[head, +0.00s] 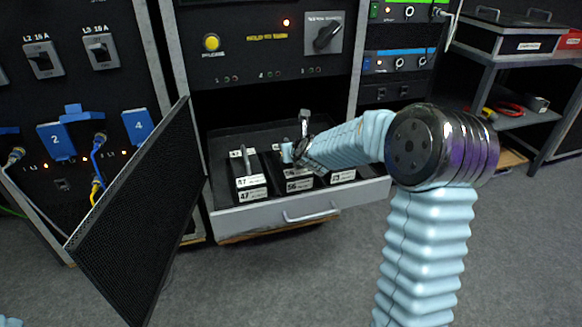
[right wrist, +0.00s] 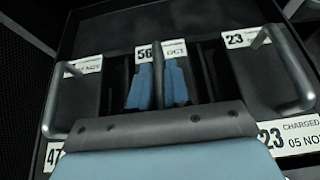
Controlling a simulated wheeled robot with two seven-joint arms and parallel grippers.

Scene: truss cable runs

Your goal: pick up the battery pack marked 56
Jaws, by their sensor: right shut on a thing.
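The battery pack marked 56 (head: 299,185) sits in the middle of the open drawer (head: 280,217), between two other packs. In the right wrist view, its label (right wrist: 143,54) shows at the far end. My right gripper (head: 291,152) reaches into the drawer from above. In the right wrist view, its blue fingers (right wrist: 160,85) are closed on either side of the handle of pack 56. The lower part of the pack is hidden by the gripper and the drawer front. My left gripper is not in view.
Pack 47 (head: 250,182) stands to the left and pack 23 (right wrist: 248,80) to the right, close beside. An open mesh door (head: 135,215) stands left of the drawer. A cart (head: 510,85) is at the back right. Grey floor lies clear in front.

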